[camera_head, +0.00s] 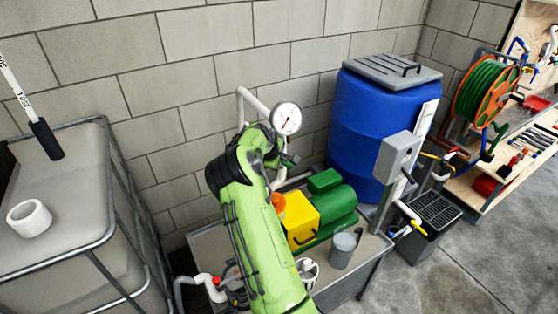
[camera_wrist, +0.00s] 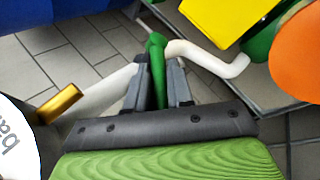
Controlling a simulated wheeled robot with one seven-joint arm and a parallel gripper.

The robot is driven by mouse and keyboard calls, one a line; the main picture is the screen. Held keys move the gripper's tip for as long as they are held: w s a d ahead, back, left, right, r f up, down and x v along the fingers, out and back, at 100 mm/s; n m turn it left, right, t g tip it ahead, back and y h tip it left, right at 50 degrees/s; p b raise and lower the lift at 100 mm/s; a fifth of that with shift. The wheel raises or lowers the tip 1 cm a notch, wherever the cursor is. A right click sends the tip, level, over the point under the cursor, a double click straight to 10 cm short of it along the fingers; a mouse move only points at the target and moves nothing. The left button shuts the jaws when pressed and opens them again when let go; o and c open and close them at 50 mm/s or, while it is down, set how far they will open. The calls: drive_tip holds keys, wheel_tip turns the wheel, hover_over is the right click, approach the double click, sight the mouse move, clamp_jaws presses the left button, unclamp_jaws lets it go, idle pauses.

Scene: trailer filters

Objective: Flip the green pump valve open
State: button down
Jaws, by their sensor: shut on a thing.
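The green pump valve (camera_wrist: 156,48) shows in the wrist view as a green handle beside a bent white pipe (camera_wrist: 215,62). My gripper (camera_wrist: 157,78) is shut on this handle, with one grey finger on each side of it. The lower part of the handle lies between the fingers. In the head view my green arm reaches down in front of the pipework and hides most of the gripper and valve. A round white pressure gauge (camera_head: 286,119) stands just above and right of the arm's end.
A yellow box (camera_head: 302,216), green pump motor (camera_head: 333,206) and grey cup (camera_head: 342,252) stand on the bench right of my arm. A blue barrel (camera_head: 357,125) is behind. A caged tank (camera_head: 72,235) is on the left. A brass fitting (camera_wrist: 60,103) is close left of my gripper.

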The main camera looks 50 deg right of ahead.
drive_tip(key=c, duration=1.1)
unclamp_jaws()
drive_tip(key=shift+r, duration=0.1)
